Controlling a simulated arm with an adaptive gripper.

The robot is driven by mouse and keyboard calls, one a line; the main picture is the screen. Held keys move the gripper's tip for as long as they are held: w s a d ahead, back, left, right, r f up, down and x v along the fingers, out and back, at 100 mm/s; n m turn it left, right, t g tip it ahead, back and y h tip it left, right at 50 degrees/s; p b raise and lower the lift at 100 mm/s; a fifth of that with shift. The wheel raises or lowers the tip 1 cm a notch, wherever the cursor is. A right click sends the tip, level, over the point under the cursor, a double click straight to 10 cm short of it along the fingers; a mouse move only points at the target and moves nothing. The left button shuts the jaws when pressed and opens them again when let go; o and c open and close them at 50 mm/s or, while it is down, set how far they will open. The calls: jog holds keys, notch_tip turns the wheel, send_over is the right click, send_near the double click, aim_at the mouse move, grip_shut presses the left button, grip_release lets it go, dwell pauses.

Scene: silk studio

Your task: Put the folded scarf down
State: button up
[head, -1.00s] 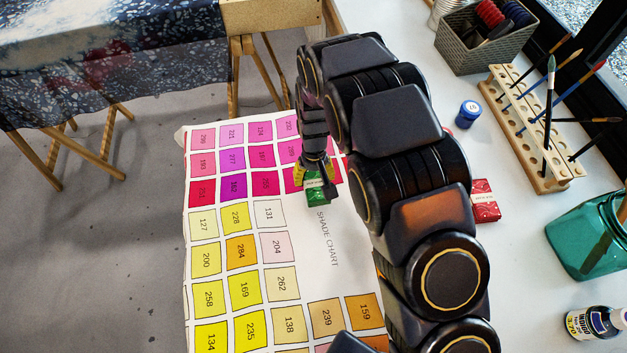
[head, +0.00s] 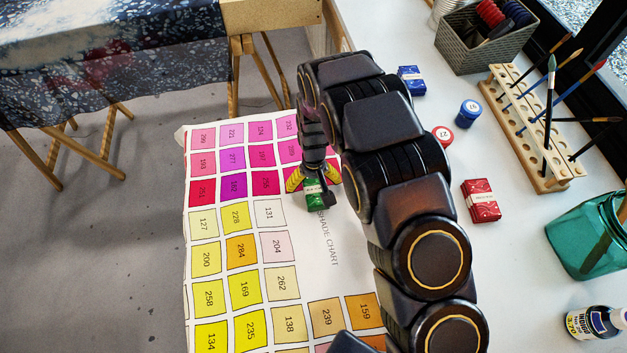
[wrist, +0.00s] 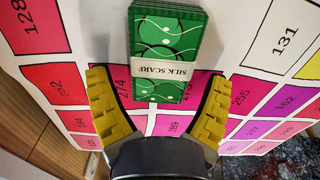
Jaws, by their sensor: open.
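The folded scarf (head: 314,194) is a green packet with a white "SILK SCARF" band. It lies on the shade chart (head: 330,225) beside the pink and red swatches. In the wrist view the scarf (wrist: 165,52) appears whole, flat on the chart, with a white line pattern. My gripper (head: 313,184) is at the scarf in the head view and hides part of it. In the wrist view its yellow-padded fingers (wrist: 160,88) are spread wide, with a gap on each side of the scarf's near end. Neither finger touches it there.
A red packet (head: 481,201), a blue packet (head: 411,80), a red-lidded jar (head: 442,136) and a blue jar (head: 467,114) stand right of my arm. A wooden brush rack (head: 525,130), basket (head: 483,40) and teal jar (head: 590,235) are further right.

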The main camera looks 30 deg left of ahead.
aim_at(313, 182)
jog(key=shift+r, duration=0.1)
notch_tip(313, 182, up, 11)
jog(key=w+d+r+m, duration=0.1)
jog(key=d+r+m, duration=0.2)
jog(key=d+r, duration=0.85)
jog(key=s+d+r+m, duration=0.3)
jog(key=s+d+r, duration=0.1)
jog(key=s+d, duration=0.5)
jog(key=s+d+r+m+g, duration=0.1)
jog(key=s+d+r+m, duration=0.2)
jog(key=s+d, duration=0.7)
jog(key=shift+d+r+g, duration=0.3)
jog(key=shift+d+r, duration=0.05)
jog(key=shift+d, duration=0.75)
jog(key=shift+o, duration=0.6)
jog(key=shift+a+f, duration=0.1)
